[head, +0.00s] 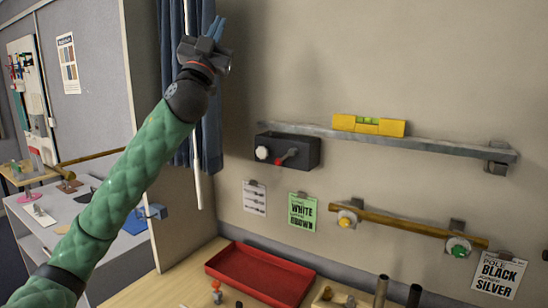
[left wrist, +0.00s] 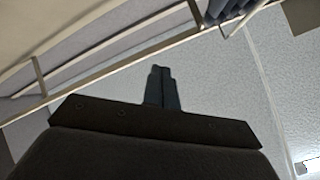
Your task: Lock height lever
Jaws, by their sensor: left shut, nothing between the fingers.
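A dark box (head: 305,151) is mounted on the wall below a long grey rail (head: 440,143). It has a white round knob (head: 262,153) and a short lever with a red end (head: 281,161). I cannot tell which part is the height lever. My left gripper (head: 217,27) is raised high, up and left of the box, in front of the blue curtain. It points upward, shut and empty, well apart from the box. In the left wrist view its fingers (left wrist: 160,70) are together against a pale ceiling. My right gripper is not in view.
A yellow spirit level (head: 369,126) sits on the grey rail. A wooden pole (head: 400,226) with knobs is mounted lower right. A red tray (head: 262,276) and upright tubes (head: 381,290) stand on the table. Paper signs (head: 302,211) hang on the wall. The wall above the rail is clear.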

